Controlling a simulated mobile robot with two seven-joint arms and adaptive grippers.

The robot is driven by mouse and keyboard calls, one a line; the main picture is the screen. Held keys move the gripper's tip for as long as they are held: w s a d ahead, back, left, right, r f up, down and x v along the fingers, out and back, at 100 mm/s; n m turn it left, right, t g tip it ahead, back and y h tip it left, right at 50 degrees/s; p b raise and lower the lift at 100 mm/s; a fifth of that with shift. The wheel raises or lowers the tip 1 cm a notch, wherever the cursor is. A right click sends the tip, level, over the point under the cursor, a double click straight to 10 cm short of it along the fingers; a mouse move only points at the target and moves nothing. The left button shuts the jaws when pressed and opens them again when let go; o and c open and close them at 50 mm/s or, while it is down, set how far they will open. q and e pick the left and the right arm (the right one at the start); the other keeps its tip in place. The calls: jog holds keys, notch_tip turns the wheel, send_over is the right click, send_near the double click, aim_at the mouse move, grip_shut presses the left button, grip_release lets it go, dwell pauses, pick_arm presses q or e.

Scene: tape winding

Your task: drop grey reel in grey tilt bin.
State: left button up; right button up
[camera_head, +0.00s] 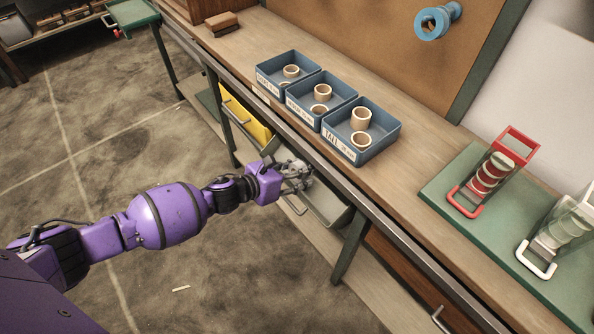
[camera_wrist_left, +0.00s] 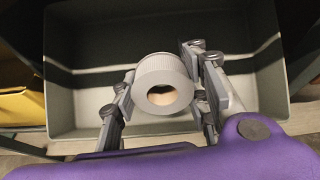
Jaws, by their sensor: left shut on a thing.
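The grey tilt bin (camera_wrist_left: 262,72) is open behind and below the reel and fills most of that view. In the head view my left gripper (camera_head: 298,176) is over the grey bin (camera_head: 330,207), below the bench's front edge. The reel is not clear in the head view. My right gripper is not in view.
A yellow bin (camera_head: 247,115) hangs left of the grey bin. The bench edge (camera_head: 340,181) runs close beside my left gripper. Blue trays (camera_head: 375,148) with tan rings stand on the bench. A green mat (camera_head: 450,205) holds red and white holders at right.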

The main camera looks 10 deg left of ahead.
pick_arm(q)
jog(key=o, duration=1.1)
jog(key=v, duration=1.2)
